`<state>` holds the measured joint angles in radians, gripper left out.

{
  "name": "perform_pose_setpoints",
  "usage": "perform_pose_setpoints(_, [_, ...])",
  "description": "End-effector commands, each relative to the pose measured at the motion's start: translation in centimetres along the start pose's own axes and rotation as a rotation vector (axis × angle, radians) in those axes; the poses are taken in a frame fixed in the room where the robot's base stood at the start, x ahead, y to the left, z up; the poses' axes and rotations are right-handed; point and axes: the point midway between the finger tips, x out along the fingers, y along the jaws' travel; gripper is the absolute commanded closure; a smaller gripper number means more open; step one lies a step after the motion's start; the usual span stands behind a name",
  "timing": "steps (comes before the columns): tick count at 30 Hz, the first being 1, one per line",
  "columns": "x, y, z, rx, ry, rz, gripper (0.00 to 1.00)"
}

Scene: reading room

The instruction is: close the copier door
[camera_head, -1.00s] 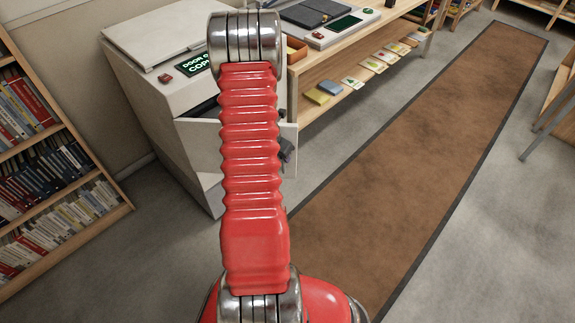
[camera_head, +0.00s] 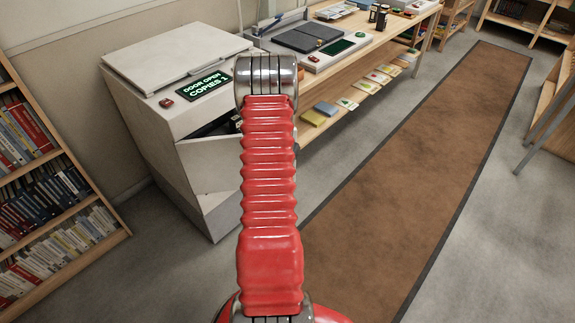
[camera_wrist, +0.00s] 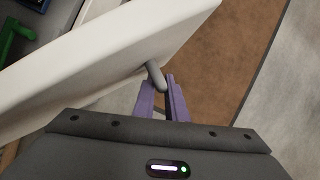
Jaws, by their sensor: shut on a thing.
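The copier (camera_head: 160,125) stands at the left, and its small screen (camera_head: 204,90) reads "DOOR OPEN COPIES 1". Its pale door (camera_head: 208,165) hangs open at the front, with a dark gap above it; my arm covers its right part. In the wrist view the door (camera_wrist: 95,60) slants across the upper left, with a grey handle (camera_wrist: 155,76) standing out from it. My gripper (camera_wrist: 161,84) has its purple fingers on either side of the handle and is shut on it. My gripper is hidden behind my arm in the head view.
A wooden counter (camera_head: 375,52) with a paper trimmer runs right of the copier, with cards on its lower shelf. A bookshelf (camera_head: 50,165) stands at the left. A brown carpet runner (camera_head: 420,150) and grey floor leave free room at the right.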

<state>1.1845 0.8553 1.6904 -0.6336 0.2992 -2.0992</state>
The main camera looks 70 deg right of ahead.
Motion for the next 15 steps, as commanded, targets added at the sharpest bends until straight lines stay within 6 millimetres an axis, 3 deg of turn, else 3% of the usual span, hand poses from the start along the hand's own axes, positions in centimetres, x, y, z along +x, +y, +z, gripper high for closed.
perform_pose_setpoints(10, [-0.09, 0.41, 0.06, -0.004, -0.002, 0.004, 1.0])
perform_pose_setpoints(11, [-0.09, 0.43, 0.05, -0.004, -0.002, 0.004, 0.88])
perform_pose_setpoints(15, [-0.08, 0.47, 0.0, -0.005, -0.001, 0.004, 0.81])
